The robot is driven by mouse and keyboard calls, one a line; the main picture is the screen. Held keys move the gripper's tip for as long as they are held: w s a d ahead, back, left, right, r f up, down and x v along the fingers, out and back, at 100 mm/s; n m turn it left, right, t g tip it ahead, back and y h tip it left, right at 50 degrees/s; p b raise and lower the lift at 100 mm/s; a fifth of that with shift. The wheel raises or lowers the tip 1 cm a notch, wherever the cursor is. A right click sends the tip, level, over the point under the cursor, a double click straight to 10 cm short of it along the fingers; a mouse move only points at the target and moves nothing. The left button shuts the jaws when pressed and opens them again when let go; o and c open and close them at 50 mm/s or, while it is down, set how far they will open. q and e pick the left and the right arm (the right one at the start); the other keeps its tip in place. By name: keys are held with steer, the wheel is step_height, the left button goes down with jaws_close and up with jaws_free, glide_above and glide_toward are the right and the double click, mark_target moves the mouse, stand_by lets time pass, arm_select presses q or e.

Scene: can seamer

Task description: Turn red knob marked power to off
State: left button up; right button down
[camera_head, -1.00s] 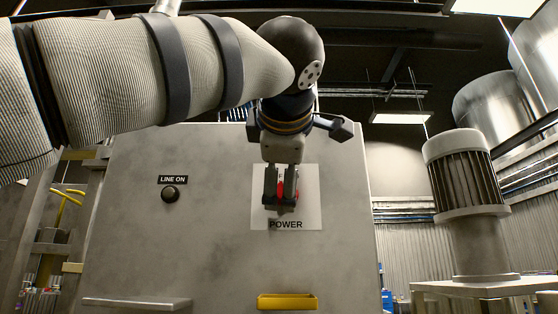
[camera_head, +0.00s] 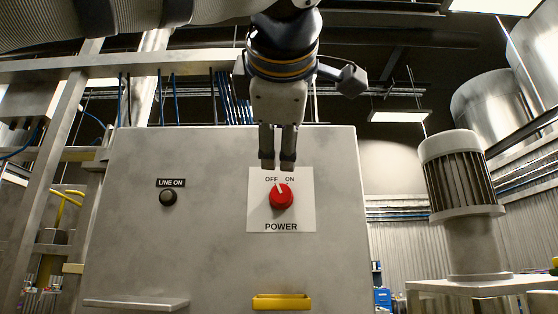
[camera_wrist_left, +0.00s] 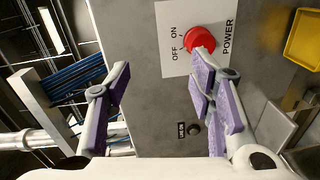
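The red power knob (camera_head: 282,199) is on a white plate (camera_head: 257,215) marked OFF, ON and POWER, on the front of a grey cabinet. Its white pointer tilts slightly left of straight up, toward OFF; I cannot tell if it is fully there. My left gripper (camera_head: 278,164) is just above the knob in the head view, apart from it and empty. In the left wrist view the gripper's fingers (camera_wrist_left: 160,88) are spread wide, and the knob (camera_wrist_left: 200,40) is near the right finger. My right gripper is not in view.
A black LINE ON button (camera_head: 168,198) is left of the plate. A yellow tray-like part (camera_head: 282,302) and a grey ledge (camera_head: 136,303) stick out low on the cabinet (camera_head: 215,255). A ribbed motor (camera_head: 461,185) stands at right.

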arm_select(q)
steer(key=s+f, duration=0.1)
steer(key=s, duration=0.5)
steer(key=shift+a+f, duration=0.15)
steer(key=shift+f, duration=0.05)
stand_by(0.6)
